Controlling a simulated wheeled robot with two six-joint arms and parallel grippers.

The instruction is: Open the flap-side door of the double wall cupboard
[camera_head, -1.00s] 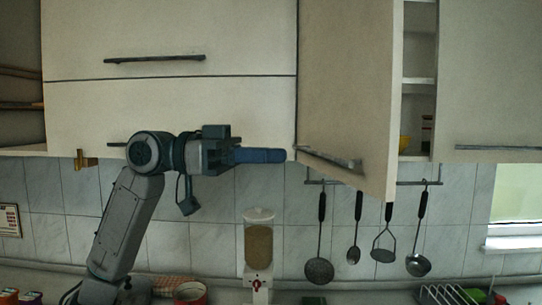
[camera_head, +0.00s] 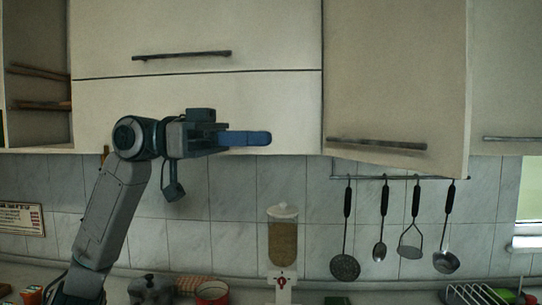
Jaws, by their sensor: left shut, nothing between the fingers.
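The flap-side door (camera_head: 395,75) of the double wall cupboard is the cream panel right of the two wide flap panels. It stands a little ajar: its lower edge slopes down to the right, and its free right edge hangs lower than the neighbouring fronts. It covers the cupboard's inside. Its dark bar handle (camera_head: 377,144) runs along the bottom. My left gripper (camera_head: 262,138) is shut and empty, its blue fingers pointing right in front of the lower flap panel (camera_head: 270,100). It is left of the door and its handle, apart from both. My right gripper is not in view.
The cupboard's other door (camera_head: 505,75) is at the far right. Several utensils hang from a rail (camera_head: 440,178) below the ajar door. A dispenser (camera_head: 283,240) stands on the counter. Open shelves (camera_head: 40,75) are at the far left.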

